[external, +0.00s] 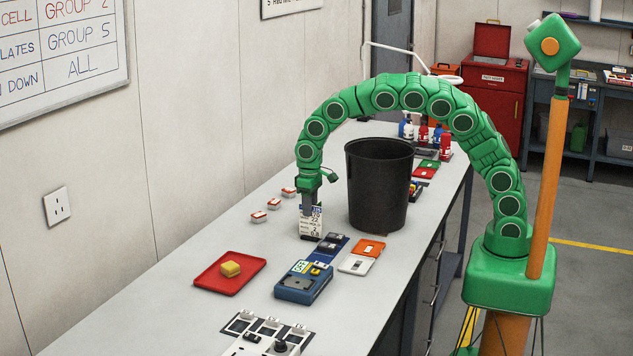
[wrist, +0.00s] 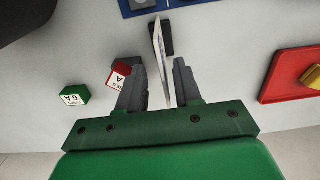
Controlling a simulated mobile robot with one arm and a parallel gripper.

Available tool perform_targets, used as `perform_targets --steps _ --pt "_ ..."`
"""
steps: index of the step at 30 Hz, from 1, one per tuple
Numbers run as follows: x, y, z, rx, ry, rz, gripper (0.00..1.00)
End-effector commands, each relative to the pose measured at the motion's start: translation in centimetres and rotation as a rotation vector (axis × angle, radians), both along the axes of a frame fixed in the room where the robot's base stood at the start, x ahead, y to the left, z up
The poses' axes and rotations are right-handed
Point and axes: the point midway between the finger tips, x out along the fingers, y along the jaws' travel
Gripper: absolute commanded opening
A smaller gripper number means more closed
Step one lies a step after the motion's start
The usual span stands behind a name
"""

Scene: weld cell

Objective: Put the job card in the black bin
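The job card (external: 311,222) is a white printed card standing upright on the bench, left of the black bin. In the wrist view the card (wrist: 160,55) shows nearly edge-on, with a dark block beside its far end. My gripper (external: 309,203) is lowered over the card's top. In the wrist view my gripper (wrist: 156,68) is open, with one finger on each side of the card and gaps visible on both sides. The black bin (external: 378,190) stands upright on the bench; its inside bottom is hidden. A dark shape (wrist: 20,15) at the wrist view's top left looks like the bin.
A red tray (external: 215,278) with a yellow block, a blue device (external: 303,284) and orange and white cards (external: 369,248) lie nearer on the bench. Small red-and-white blocks (external: 274,203) sit by the wall. A red block (wrist: 120,74) shows beside my left finger in the wrist view.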

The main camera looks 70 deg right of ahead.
Motion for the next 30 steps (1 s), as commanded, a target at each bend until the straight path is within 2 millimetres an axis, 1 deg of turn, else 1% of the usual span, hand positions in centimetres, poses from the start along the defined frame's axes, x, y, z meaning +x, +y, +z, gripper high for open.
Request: perform_targets --steps 6,10,13,19,24,26,30 --pt "-0.5 0.4 -2.5 -0.002 0.003 0.001 0.34" --pt "-0.5 0.5 -4.1 -0.001 0.002 0.0 0.34" --pt "-0.5 0.5 -4.7 0.0 0.001 0.0 0.34" --pt "-0.4 0.5 -4.7 0.0 0.0 0.0 0.34" --pt "-0.4 0.5 -4.7 0.0 -0.001 0.0 0.08" --pt "-0.4 0.5 -4.7 0.0 -0.001 0.0 0.0" --pt "-0.4 0.5 -4.7 0.0 -0.001 0.0 0.0"
